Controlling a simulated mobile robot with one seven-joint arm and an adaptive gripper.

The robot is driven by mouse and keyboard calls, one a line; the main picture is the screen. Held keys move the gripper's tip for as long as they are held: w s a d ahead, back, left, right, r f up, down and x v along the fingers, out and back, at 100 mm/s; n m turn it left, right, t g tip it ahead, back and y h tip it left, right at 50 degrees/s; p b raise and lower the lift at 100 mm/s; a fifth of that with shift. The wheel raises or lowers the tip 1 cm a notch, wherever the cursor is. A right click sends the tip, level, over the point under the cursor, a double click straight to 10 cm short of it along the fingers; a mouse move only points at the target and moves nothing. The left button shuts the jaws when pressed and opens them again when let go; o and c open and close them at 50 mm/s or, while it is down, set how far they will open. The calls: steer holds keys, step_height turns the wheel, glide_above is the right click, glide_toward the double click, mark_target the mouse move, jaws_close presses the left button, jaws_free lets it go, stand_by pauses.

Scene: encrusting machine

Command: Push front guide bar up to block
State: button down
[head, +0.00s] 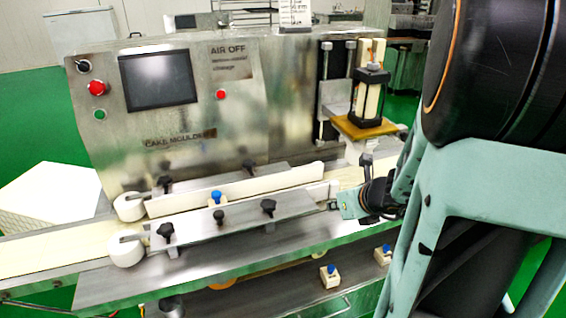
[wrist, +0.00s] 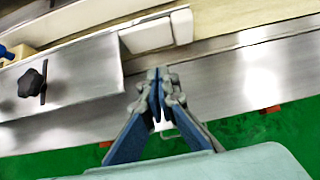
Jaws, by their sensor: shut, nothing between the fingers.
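The front guide bar, a metal plate (head: 240,217) with black knobs, lies along the near side of the conveyor. Its right part, with one black knob (wrist: 32,82), shows at the left of the wrist view. A white block (wrist: 150,34) sits just beyond the fingertips there; a matching white end (head: 333,188) shows in the head view. I cannot tell for sure which piece the task calls the block. My gripper (wrist: 158,76) is shut and empty, beside the plate's right end; touching or apart is unclear. In the head view my gripper (head: 336,205) is small and partly merges with the plate's end.
The rear guide bar (head: 240,188) lies across the cream belt (head: 40,255). White rollers (head: 126,252) stand at the guides' left ends. The machine panel (head: 165,110) rises behind. The metal ledge (wrist: 250,85) right of my fingers is bare.

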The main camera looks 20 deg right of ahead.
mark_target(320, 191)
steer(key=shift+b+x, duration=0.3)
steer(key=shift+x, duration=0.9)
steer(key=shift+w+r+p, duration=0.25)
steer(key=shift+w+p, duration=0.1)
steer(key=shift+w, duration=1.5)
steer(key=shift+w+a, duration=0.1)
steer(key=shift+w, duration=1.2)
steer(key=shift+s, duration=0.15)
